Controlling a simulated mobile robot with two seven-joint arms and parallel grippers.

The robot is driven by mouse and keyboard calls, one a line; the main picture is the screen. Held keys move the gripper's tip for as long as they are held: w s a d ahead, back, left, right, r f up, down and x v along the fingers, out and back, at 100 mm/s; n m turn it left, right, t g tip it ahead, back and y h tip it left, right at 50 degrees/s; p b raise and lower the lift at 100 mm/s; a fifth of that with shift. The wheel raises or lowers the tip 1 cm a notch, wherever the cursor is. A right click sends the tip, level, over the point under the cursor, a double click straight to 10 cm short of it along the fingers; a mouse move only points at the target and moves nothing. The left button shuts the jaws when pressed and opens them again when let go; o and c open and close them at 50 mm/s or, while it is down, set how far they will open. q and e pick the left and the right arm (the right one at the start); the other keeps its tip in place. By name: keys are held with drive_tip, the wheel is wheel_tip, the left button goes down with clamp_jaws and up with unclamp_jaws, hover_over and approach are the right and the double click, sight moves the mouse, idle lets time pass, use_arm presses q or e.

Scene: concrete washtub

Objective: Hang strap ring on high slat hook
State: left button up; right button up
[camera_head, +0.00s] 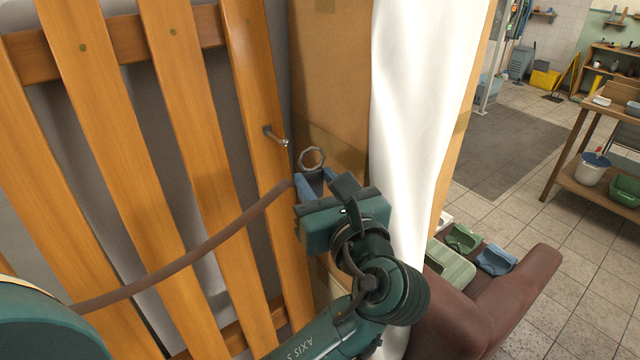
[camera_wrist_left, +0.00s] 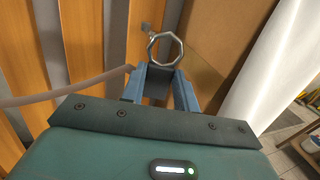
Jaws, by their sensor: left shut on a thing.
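A silver strap ring (camera_head: 312,158) stands upright just beyond the blue fingers of my left gripper (camera_head: 316,181), which is shut on the ring's lower part or its strap; the fingers hide the exact grip. In the left wrist view the ring (camera_wrist_left: 165,49) sits above the fingertips (camera_wrist_left: 160,76). A brown strap (camera_head: 190,256) runs from the gripper down to the lower left across the slats. The metal slat hook (camera_head: 275,136) sticks out of the rightmost wooden slat (camera_head: 262,110), up and left of the ring. The hook also shows in the left wrist view (camera_wrist_left: 147,30), behind the ring; they look apart.
A cardboard box (camera_head: 330,70) and a white hanging cloth (camera_head: 415,110) stand close to the right of the gripper. A brown seat (camera_head: 505,300) with several small containers lies lower right. Open tiled floor and a wooden shelf (camera_head: 590,125) are farther right.

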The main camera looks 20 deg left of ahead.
use_arm(q)
drive_tip(key=shift+w+a, duration=0.35)
drive_tip(key=shift+a, duration=0.35)
drive_tip(key=shift+w+a+f, duration=0.15)
drive_tip(key=shift+w+a, duration=0.1)
drive_tip(key=shift+a, duration=0.2)
drive_tip(key=w+a, duration=0.1)
drive_tip(key=a, duration=0.1)
drive_tip(key=w+a+b, duration=0.1)
drive_tip(key=a, duration=0.1)
drive_tip(key=w+a+b, duration=0.1)
drive_tip(key=shift+w+a+f, duration=0.25)
drive_tip(key=shift+a+f, duration=0.15)
drive_tip(key=shift+f, duration=0.25)
use_arm(e)
drive_tip(key=shift+w+a+f, duration=0.1)
drive_tip(key=shift+a+f, duration=0.15)
drive_tip(key=shift+f, duration=0.2)
drive_tip(key=shift+w+r, duration=0.2)
